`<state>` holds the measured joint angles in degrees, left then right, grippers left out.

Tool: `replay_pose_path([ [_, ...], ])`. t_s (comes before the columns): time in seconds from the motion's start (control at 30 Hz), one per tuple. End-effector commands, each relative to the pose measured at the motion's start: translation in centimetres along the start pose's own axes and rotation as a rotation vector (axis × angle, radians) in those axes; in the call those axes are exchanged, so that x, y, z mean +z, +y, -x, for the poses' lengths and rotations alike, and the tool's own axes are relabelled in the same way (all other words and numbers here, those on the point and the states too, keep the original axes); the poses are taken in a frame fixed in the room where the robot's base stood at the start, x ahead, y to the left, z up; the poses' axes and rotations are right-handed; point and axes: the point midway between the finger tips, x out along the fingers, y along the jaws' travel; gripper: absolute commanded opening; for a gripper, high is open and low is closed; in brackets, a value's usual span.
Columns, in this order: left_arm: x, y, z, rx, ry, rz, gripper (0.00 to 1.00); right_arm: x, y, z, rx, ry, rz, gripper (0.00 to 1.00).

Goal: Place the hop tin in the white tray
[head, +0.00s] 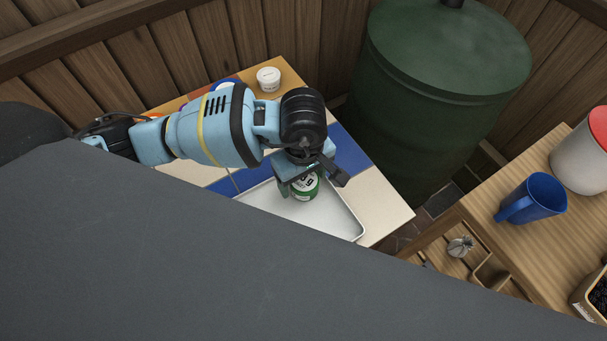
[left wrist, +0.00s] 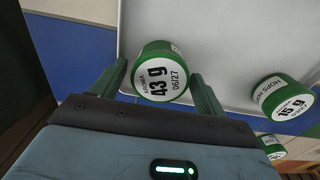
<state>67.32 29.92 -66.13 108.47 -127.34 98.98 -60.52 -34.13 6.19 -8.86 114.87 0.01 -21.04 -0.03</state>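My left gripper (head: 312,180) is over the white tray (head: 335,218), pointing down. In the left wrist view, a green tin with a white label reading "AROMA 43 g 06/27" (left wrist: 161,78) stands between the fingers of the left gripper (left wrist: 160,75). A slim gap shows on each side, so the fingers look open around it. A green tin (head: 304,188) shows under the gripper in the head view, within the tray's outline. A green tin labelled "HOPS 15 g" (left wrist: 284,98) is to the right in the left wrist view, by the tray edge. My right gripper is out of view.
Another green tin (left wrist: 272,143) is partly cut off by my gripper body. A white tub (head: 268,79) stands at the table's back. A large green barrel (head: 440,85) stands behind. A side table holds a blue jug (head: 533,200) and a red-lidded white container (head: 583,155).

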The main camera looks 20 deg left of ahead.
Motion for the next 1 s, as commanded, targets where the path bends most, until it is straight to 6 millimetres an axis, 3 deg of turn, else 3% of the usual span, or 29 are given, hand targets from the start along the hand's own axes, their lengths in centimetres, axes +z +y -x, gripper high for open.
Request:
replay_pose_path([
  [0.3,0.0,0.0,0.1,0.0,0.001,0.0,0.78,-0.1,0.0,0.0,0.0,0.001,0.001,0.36],
  [0.47,-0.1,0.1,1.3,0.002,0.001,-0.001,0.78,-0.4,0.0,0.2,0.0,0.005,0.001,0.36],
  [1.0,0.0,0.1,10.9,0.003,0.001,-0.001,0.78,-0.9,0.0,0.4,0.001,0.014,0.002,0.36],
])
